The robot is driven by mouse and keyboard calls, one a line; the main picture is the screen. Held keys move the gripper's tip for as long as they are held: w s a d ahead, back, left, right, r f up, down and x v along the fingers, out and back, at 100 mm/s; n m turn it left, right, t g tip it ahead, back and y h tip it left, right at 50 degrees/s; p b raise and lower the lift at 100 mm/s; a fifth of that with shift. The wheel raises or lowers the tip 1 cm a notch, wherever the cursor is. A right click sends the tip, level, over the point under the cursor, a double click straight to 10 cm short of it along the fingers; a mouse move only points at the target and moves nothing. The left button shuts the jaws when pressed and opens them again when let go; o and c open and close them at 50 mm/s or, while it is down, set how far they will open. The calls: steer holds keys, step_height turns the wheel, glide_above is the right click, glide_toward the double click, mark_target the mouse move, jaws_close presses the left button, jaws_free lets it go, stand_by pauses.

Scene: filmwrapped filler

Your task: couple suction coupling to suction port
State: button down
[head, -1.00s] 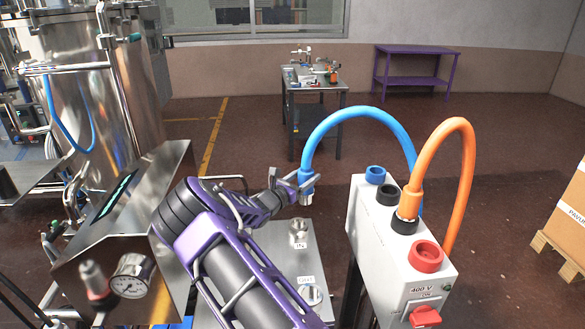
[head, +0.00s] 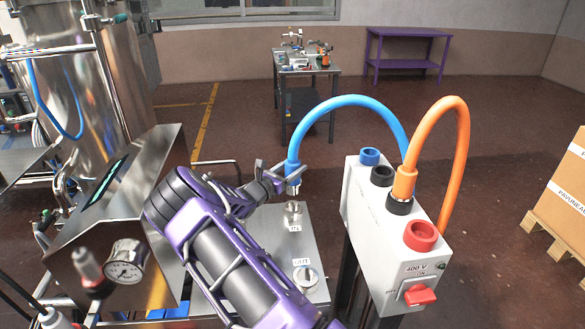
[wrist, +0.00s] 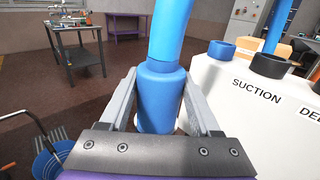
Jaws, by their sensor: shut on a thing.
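The suction coupling is the blue hose end (head: 293,170) with a bright metal tip. It also shows in the wrist view (wrist: 157,85). My gripper (head: 288,179) is shut on it, one finger on each side of the blue body (wrist: 155,112). The coupling hangs roughly upright, just above a round metal port (head: 293,209) marked IN on the steel plate, with a small gap seen in the head view. In the wrist view the coupling's tip and that port are hidden.
The white box (head: 372,218) stands close on the right, with an orange hose (head: 463,150) and a red socket (head: 421,236). A second port (head: 305,276) marked OUT is nearer me. A steel panel (head: 125,190) stands left.

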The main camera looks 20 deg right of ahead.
mark_target(292, 192)
steer(key=shift+f+b, duration=3.3)
steer(key=shift+f, duration=1.35)
steer(key=shift+f, duration=0.3)
jaws_free()
steer(key=shift+a+f, duration=0.1)
steer(key=shift+f, duration=0.05)
